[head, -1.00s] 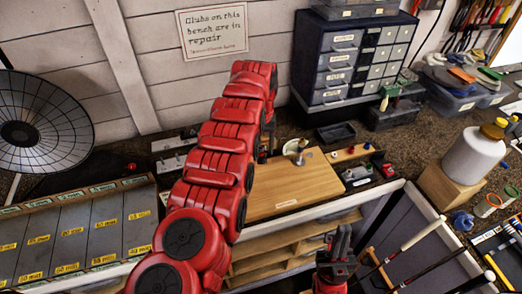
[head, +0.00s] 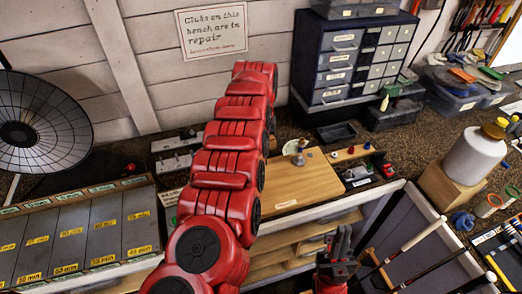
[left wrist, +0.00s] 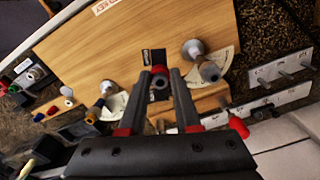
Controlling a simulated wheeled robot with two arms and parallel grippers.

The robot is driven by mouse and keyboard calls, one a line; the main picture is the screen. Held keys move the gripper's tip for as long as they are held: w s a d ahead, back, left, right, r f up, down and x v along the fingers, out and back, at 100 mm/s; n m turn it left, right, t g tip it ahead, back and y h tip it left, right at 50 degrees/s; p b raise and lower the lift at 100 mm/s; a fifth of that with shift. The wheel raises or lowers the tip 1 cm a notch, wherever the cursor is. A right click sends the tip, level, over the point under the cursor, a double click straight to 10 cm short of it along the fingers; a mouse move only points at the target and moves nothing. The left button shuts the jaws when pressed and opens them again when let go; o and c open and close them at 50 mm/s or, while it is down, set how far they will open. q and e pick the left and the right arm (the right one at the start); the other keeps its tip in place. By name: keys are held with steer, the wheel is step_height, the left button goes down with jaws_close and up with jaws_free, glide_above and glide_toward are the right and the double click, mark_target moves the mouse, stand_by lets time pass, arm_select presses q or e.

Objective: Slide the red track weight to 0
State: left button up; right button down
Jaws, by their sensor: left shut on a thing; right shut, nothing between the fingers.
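In the left wrist view a small red piece, which looks like the red track weight (left wrist: 159,69), sits between the fingertips of my left gripper (left wrist: 161,75). The left gripper is shut on it. A dark block (left wrist: 158,92) lies just below it, over the wooden board (left wrist: 100,50); the scale marks are too small to read. In the head view my left arm covers the left gripper and the weight, while part of the board (head: 300,185) shows. My right gripper (head: 342,238) is shut and empty, in front of the board near the bench edge.
Pegged metal plates (left wrist: 280,70) lie at the right of that view. In the head view, a drawer cabinet (head: 350,60) stands behind, and golf clubs (head: 415,237) lean at the right.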

arm_select(q)
steer(key=shift+s, duration=0.15)
steer(key=shift+s+r, duration=0.1)
steer(key=shift+s, duration=0.25)
steer(key=shift+s+p, duration=0.2)
steer(key=shift+p, duration=0.3)
steer(key=shift+s, duration=0.3)
steer(key=o, duration=1)
